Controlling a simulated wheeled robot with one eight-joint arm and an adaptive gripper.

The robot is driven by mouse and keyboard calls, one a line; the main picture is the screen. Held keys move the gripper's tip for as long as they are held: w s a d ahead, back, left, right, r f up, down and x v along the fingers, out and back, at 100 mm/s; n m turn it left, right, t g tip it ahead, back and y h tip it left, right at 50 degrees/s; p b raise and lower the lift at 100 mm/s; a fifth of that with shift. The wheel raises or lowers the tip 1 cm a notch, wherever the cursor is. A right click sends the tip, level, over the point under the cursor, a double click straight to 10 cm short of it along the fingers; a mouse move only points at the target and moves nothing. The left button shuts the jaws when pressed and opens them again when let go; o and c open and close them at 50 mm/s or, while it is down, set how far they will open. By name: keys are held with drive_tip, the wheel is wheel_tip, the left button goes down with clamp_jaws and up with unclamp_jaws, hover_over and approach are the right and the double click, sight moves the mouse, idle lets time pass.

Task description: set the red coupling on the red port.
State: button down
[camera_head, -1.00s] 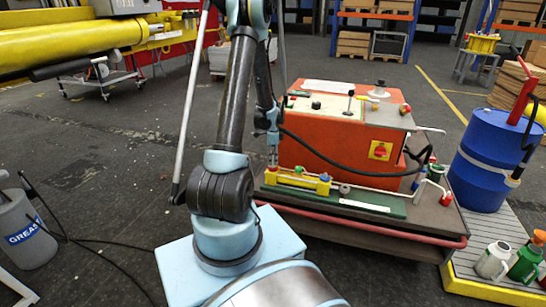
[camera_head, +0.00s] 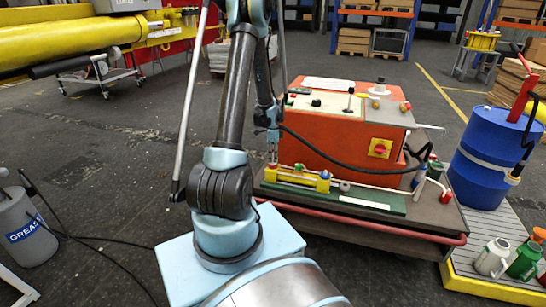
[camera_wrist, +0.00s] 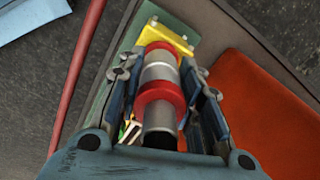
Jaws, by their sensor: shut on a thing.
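My gripper (camera_wrist: 165,95) is shut on the red coupling (camera_wrist: 160,93), a cylinder with red and silver bands and a dark near end, in the wrist view. The coupling points toward a yellow block (camera_wrist: 180,35) beyond it. In the head view my gripper (camera_head: 272,154) is above the left end of the yellow manifold (camera_head: 300,177), which lies on a green plate on the cart. The red port is not clearly visible; the coupling and fingers cover that end. I cannot tell whether the coupling touches it. A blue-topped port (camera_head: 325,174) stands at the right end.
The orange power unit (camera_head: 335,130) stands just behind the manifold. A dark hose (camera_head: 345,160) crosses in front of it to the right. The cart has a red rail (camera_head: 370,232) in front. A blue drum (camera_head: 490,160) stands at the right.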

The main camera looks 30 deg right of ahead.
drive_tip(key=shift+f, duration=0.6)
idle(0.6)
drive_tip(key=c, duration=1.4)
unclamp_jaws()
drive_tip(key=shift+r, duration=0.1)
drive_tip(key=shift+r, duration=5.4)
